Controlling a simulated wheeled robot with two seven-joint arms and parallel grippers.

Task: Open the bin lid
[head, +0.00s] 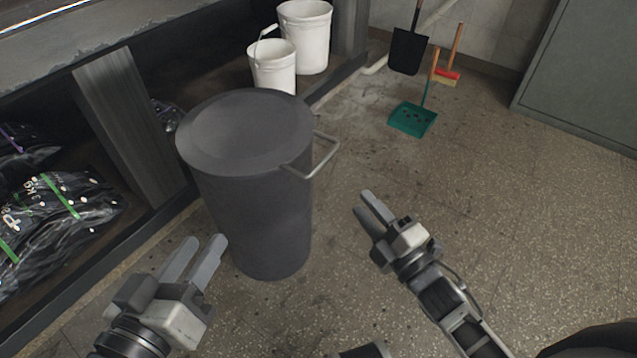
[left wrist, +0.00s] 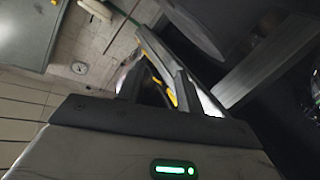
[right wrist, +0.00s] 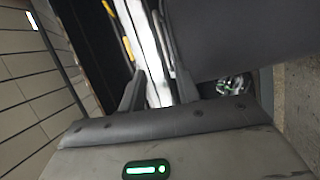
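The dark grey round bin (head: 262,225) stands upright on the floor in the head view. Its lid (head: 247,125) lies flat on top, closed. A pale metal bar handle (head: 318,160) sticks out from the right side near the lid rim. My left gripper (head: 205,240) is open and empty, in front of the bin at its lower left in the picture. My right gripper (head: 364,203) is open and empty, right of the bin and below the handle in the picture, apart from it. Both wrist views show spread fingers with nothing between them.
White buckets (head: 305,38) stand behind the bin. Black bags (head: 62,210) lie on a low shelf at the left, beside a dark post (head: 130,125). A green dustpan (head: 413,119) and a black shovel (head: 408,52) are at the back. The floor at the right is clear.

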